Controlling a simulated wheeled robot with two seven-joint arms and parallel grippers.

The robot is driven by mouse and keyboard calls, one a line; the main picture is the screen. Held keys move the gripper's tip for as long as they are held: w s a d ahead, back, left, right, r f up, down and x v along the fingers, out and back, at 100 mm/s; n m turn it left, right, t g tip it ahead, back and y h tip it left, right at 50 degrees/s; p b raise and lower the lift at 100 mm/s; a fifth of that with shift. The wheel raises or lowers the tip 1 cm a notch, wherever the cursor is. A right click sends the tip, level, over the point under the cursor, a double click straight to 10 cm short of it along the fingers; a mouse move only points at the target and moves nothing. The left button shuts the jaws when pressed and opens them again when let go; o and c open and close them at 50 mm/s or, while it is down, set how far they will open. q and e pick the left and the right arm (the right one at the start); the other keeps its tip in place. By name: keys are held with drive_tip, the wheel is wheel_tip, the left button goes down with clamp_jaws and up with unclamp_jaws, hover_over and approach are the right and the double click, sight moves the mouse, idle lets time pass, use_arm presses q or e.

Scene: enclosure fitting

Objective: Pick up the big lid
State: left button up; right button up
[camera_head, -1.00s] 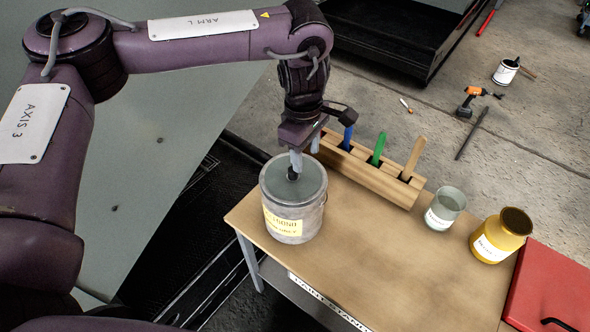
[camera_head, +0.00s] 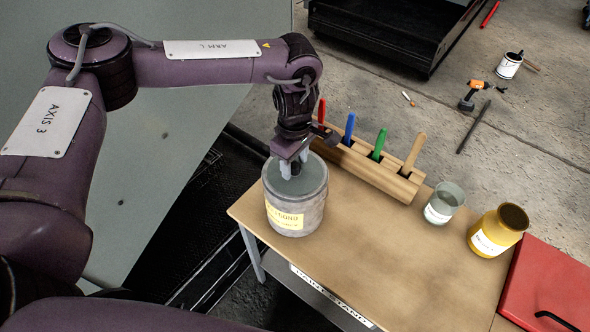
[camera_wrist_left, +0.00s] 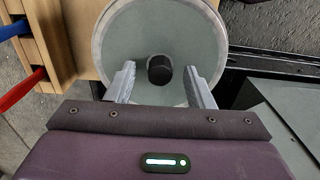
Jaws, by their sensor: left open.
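The big lid (camera_head: 311,176) is a round grey-green disc with a dark knob at its middle. It sits on top of a grey metal paint can (camera_head: 296,215) with a yellow label, at the left end of the table. In the left wrist view the lid (camera_wrist_left: 158,28) fills the upper middle, and its black knob (camera_wrist_left: 160,69) lies between my fingers. My left gripper (camera_head: 293,172) points down over the lid, open, with its fingertips on either side of the knob. In the left wrist view the gripper (camera_wrist_left: 160,80) shows a gap on both sides of the knob. My right gripper is not visible.
A wooden rack (camera_head: 372,168) with red, blue, green and wooden handles stands close behind the can. A glass jar (camera_head: 444,204), a yellow jar (camera_head: 497,232) and a red case (camera_head: 552,285) stand further right. The front middle of the table (camera_head: 390,265) is clear.

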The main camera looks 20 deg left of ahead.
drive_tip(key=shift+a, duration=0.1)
use_arm(q)
drive_tip(key=c, duration=0.9)
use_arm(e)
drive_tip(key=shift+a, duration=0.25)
use_arm(q)
drive_tip(key=shift+r, duration=0.45)
wheel_tip(320, 180, up, 4)
drive_tip(key=shift+w+r+b, duration=0.1)
drive_tip(key=shift+r+b, duration=0.1)
drive_tip(key=shift+b, duration=0.55)
wheel_tip(320, 180, up, 14)
drive_tip(key=r+p, duration=0.1)
wheel_tip(320, 180, up, 4)
drive_tip(key=p, duration=0.6)
hover_over(295, 164)
drive_tip(key=shift+f, duration=0.2)
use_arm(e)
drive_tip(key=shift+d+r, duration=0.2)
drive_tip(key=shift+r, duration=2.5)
